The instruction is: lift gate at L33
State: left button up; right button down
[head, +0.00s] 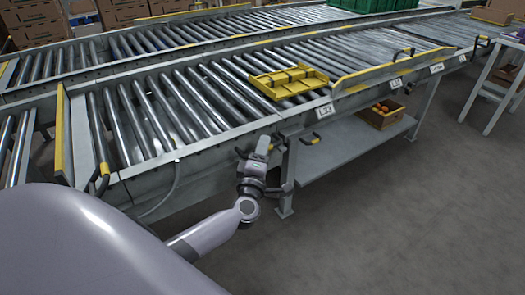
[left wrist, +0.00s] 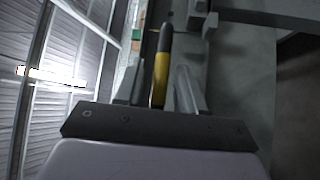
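The white L33 label (head: 324,111) is on the near side rail of the roller conveyor. A yellow frame-like piece (head: 287,82) lies on the rollers just behind it; I cannot tell if it is the gate. My left gripper (head: 264,147) is at the conveyor's near side, below and left of the label. In the left wrist view a yellow-and-black handle (left wrist: 161,75) stands between the fingers of my left gripper (left wrist: 158,88). The fingers are close on both sides of it, but whether they touch it is unclear. My right gripper is not in view.
A long yellow-edged gate (head: 390,68) is farther right. A conveyor leg (head: 287,180) stands close to my gripper. The floor at front right is clear.

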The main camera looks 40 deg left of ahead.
pick_arm(q)
grip_shut()
jog(key=shift+w+r+n+p, duration=0.1)
jog(key=shift+r+n+p, duration=0.2)
jog(key=shift+r, duration=1.05)
jog(key=r, duration=0.2)
jog(key=r+n+t+y+p, duration=0.1)
jog(key=r, duration=0.2)
jog(key=r+n, duration=0.1)
jog(key=r, duration=0.1)
jog(key=shift+s+r+t+y+p, duration=0.2)
jog(key=shift+r+t+y+p, duration=0.1)
jog(key=shift+r+t+y, duration=0.1)
jog(key=s+a+r+n+g+y+p, duration=0.2)
jog(key=s+r+n+y, duration=0.4)
jog(key=r, duration=0.6)
jog(key=s+a+r+n+g+y+p, duration=0.1)
jog(key=s+a+r+n+g+y, duration=0.2)
jog(key=s+r+n, duration=0.8)
jog(key=shift+a+r+n+g+y+p, duration=0.35)
jog(key=shift+a+r+n+y, duration=0.55)
jog(key=shift+y, duration=1.4)
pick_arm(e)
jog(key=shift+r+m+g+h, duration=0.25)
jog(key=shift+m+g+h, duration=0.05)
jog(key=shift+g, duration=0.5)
pick_arm(q)
jog(key=shift+a+f, duration=0.15)
jog(key=shift+f, duration=0.05)
